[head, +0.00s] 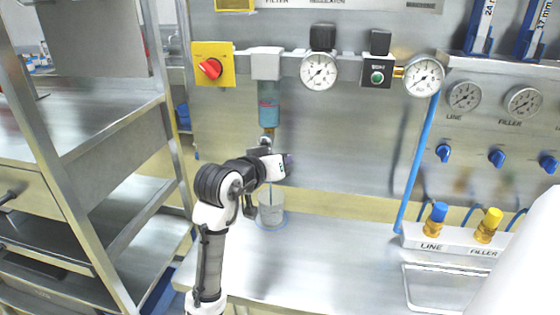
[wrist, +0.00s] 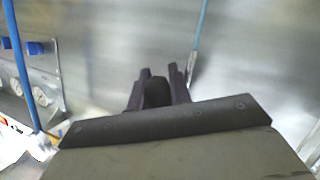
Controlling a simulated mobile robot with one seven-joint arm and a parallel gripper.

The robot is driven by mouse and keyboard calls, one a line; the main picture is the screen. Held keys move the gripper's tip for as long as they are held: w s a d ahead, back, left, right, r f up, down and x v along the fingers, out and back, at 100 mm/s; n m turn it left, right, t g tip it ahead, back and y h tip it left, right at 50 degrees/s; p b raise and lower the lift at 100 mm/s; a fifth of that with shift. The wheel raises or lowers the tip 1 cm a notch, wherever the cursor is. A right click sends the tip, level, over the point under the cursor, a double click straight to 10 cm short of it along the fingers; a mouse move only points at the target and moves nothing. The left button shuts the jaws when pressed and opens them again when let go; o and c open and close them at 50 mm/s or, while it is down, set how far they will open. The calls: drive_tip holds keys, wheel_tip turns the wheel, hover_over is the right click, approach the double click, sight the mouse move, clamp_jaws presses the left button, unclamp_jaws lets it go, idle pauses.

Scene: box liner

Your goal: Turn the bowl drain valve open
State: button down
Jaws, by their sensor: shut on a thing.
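The filter bowl (head: 268,103) is a translucent blue cylinder hanging under a grey head on the back panel. A brass-coloured fitting (head: 268,131) shows at its bottom end. My gripper (head: 287,160) is just below the bowl, reaching in from the lower left, and partly covers the drain area. In the wrist view my gripper (wrist: 158,80) has its two dark fingers closed on a dark rounded piece (wrist: 157,93), which appears to be the drain valve. The valve's angle cannot be made out. A thin tube runs down into a clear cup (head: 271,212) on the bench.
A yellow plate with a red knob (head: 209,69) is left of the bowl. Gauges (head: 319,71) and a blue hose (head: 416,165) are to the right. A metal shelf rack (head: 100,125) stands at left. The bench (head: 335,260) is clear right of the cup.

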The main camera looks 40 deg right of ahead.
drive_tip(key=c, duration=1.3)
unclamp_jaws()
drive_tip(key=shift+a, duration=0.2)
